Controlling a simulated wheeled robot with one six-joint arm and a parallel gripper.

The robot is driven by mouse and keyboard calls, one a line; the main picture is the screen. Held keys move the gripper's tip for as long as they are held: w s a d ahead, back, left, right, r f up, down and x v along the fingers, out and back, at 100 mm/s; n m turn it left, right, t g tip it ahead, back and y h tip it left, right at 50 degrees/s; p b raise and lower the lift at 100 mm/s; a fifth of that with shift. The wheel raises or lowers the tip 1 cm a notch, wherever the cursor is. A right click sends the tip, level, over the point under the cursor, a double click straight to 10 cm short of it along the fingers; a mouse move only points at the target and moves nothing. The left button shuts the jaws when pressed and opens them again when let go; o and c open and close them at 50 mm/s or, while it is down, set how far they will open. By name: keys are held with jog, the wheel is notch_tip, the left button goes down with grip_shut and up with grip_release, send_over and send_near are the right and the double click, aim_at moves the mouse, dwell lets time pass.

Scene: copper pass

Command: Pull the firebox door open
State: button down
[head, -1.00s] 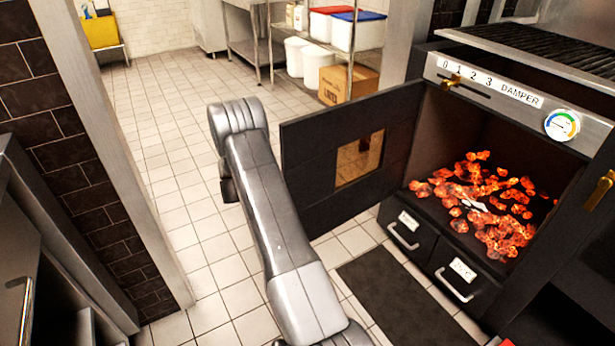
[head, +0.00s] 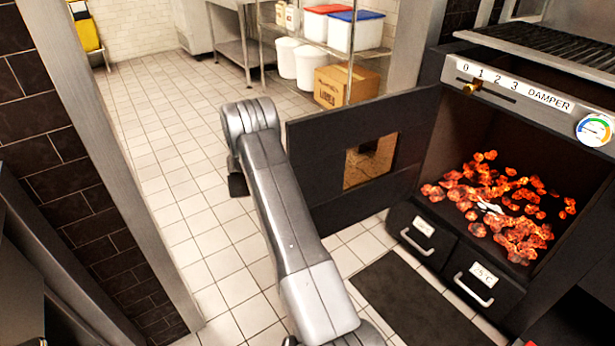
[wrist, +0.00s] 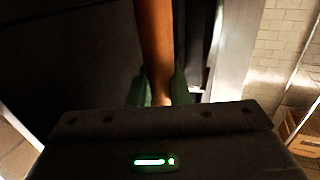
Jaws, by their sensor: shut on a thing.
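The firebox door (head: 325,150), a dark panel with a small window (head: 370,162), stands wide open, swung out to the left of the firebox (head: 470,130). Glowing coals (head: 510,215) show inside. In the wrist view, my gripper (wrist: 158,98) is shut on a brown bar-like handle (wrist: 155,45), with a finger on each side of it. A dark surface, likely the door, lies behind the handle at left. In the head view my arm reaches forward left of the door; the gripper and handle are hidden there.
Two drawers (head: 422,228) sit below the firebox, with a dark mat (head: 415,300) on the floor before them. A damper slider (head: 471,88) and gauge (head: 594,130) are above. A tiled wall end (head: 70,170) stands at left. Tiled floor (head: 180,160) is clear between. A shelf and cardboard box (head: 345,85) stand behind.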

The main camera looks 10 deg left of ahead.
jog(key=c, duration=1.4)
grip_release()
jog(key=shift+c, duration=0.2)
jog(key=p+v, duration=0.1)
jog(key=v, duration=1.2)
jog(key=shift+s+a+p, duration=0.25)
jog(key=shift+a+p, duration=0.05)
jog(key=shift+p, duration=0.1)
jog(key=b+x, duration=0.1)
jog(key=x, duration=1.2)
jog(key=shift+w+d+b, duration=0.2)
jog(key=shift+d+b, duration=0.15)
jog(key=shift+b, duration=0.05)
jog(key=shift+a, duration=0.1)
